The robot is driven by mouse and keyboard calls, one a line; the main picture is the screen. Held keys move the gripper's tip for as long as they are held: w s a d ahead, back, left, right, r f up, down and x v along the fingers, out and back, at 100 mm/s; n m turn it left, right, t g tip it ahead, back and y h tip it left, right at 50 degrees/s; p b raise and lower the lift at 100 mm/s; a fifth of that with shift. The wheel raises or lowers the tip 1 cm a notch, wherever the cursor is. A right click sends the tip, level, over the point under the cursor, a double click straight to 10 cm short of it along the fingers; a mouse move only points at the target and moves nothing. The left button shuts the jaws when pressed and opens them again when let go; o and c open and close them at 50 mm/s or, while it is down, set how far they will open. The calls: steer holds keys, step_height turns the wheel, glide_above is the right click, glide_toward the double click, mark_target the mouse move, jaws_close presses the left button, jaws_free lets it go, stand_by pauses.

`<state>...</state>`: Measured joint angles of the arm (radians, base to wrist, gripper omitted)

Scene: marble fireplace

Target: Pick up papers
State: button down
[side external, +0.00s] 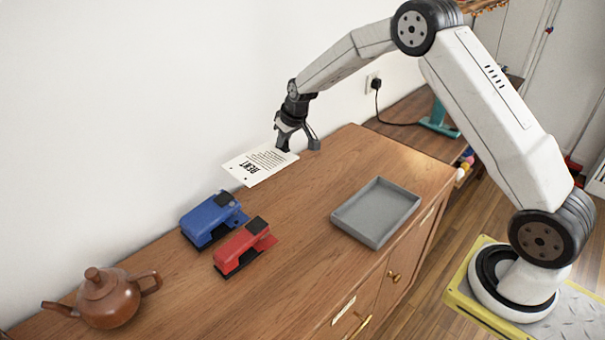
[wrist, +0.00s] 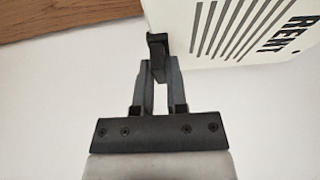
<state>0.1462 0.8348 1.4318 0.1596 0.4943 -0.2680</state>
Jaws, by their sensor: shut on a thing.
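The papers (side external: 259,165) are a white sheet or thin stack printed with "RENT" and lines of text. My gripper (side external: 291,145) is shut on the papers at one edge, near the back of the wooden cabinet top. In the wrist view the papers (wrist: 240,30) extend to the upper right from the closed fingertips of my gripper (wrist: 157,45). The papers appear to be held above the cabinet top; the exact height is hard to tell.
A grey tray (side external: 347,218) sits on the right of the cabinet top (side external: 310,215). A blue hole punch or stapler (side external: 210,220), a similar red one (side external: 241,246) and a brown teapot (side external: 105,298) stand toward the left. A white wall (side external: 130,110) runs close behind.

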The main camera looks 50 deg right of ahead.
steer(key=shift+r, duration=0.9)
steer(key=shift+s+f, duration=0.4)
steer(key=s+d+f, duration=0.2)
steer(key=s+f, duration=0.5)
steer(key=s, duration=0.3)
steer(key=shift+s+d, duration=0.3)
steer(key=shift+s, duration=0.05)
steer(key=shift+f, duration=0.25)
steer(key=shift+f, duration=2.8)
steer(key=shift+a+f, duration=0.2)
steer(key=shift+a, duration=0.25)
steer(key=shift+a, duration=2.5)
